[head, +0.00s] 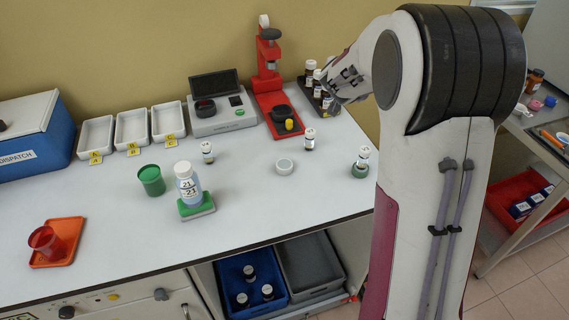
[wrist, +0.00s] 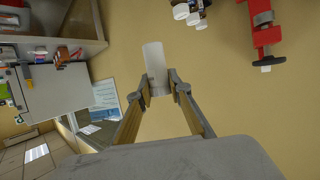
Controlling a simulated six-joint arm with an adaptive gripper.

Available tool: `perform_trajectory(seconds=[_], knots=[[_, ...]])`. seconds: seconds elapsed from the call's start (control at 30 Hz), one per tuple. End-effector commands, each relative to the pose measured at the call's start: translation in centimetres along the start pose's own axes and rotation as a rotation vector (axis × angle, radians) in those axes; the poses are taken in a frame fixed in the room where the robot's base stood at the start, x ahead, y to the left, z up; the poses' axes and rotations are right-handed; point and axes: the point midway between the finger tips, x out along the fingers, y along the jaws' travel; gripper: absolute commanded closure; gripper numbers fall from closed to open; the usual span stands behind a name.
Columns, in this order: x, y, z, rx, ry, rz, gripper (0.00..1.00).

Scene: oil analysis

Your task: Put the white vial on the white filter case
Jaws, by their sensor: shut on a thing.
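My gripper (wrist: 160,88) is shut on a plain white vial (wrist: 155,60), which sticks out beyond the fingertips in the wrist view. In the head view my gripper (head: 345,88) is up by the dark vial rack at the back right, and I cannot clearly make out the held vial there. The white filter case (head: 285,166), a low round white piece, lies on the bench, in front of the red press. My gripper is apart from it, to its right and toward the back. Nothing is seen on the case.
Around the case stand a white-capped vial (head: 309,139), another in a green holder (head: 360,160), and the red press (head: 275,105). A large bottle (head: 188,185) stands on a green-topped block to the left. The bench in front of the case is clear.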

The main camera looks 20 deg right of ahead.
Motion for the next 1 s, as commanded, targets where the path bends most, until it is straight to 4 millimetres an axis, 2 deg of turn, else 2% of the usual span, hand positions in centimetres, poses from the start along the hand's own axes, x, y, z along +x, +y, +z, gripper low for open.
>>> perform_trajectory(seconds=[0.53,1.0], knots=[[-1.9,-2.3,0.0,-0.062,0.001,-0.147,0.96],[-3.2,-4.1,0.8,-0.104,0.001,-0.245,0.96]])
